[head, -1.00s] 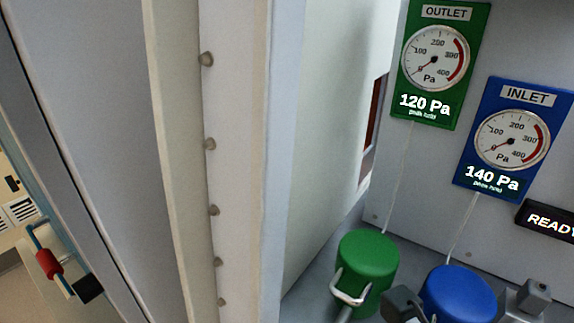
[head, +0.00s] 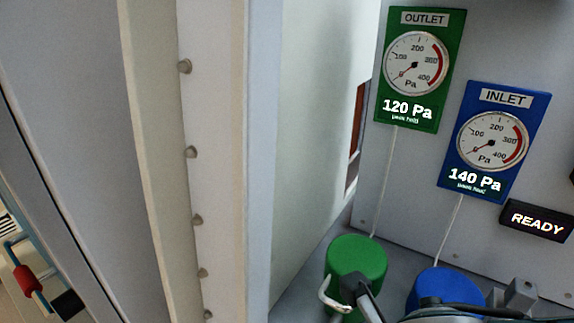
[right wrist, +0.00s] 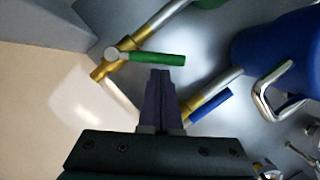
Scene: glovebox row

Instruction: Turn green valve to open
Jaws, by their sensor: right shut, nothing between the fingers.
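In the right wrist view, the green valve handle (right wrist: 155,58) extends right from a grey pivot on a brass valve body (right wrist: 99,71). The handle lies at an angle to its metal pipe, which runs up to the right. My right gripper (right wrist: 162,73) is shut and empty. Its tips are just below the handle in the picture; I cannot tell whether they touch it. In the head view, a dark part that appears to be my right gripper or wrist is in front of the green canister (head: 357,258), and the valve itself is hidden. My left gripper is not in view.
A blue valve handle (right wrist: 208,107) lies along its pipe, close right of my fingers. A blue canister (right wrist: 285,50) with a metal bail stands beyond it. Above are the green OUTLET gauge panel (head: 409,108), the blue INLET panel (head: 480,183) and a READY display (head: 537,222).

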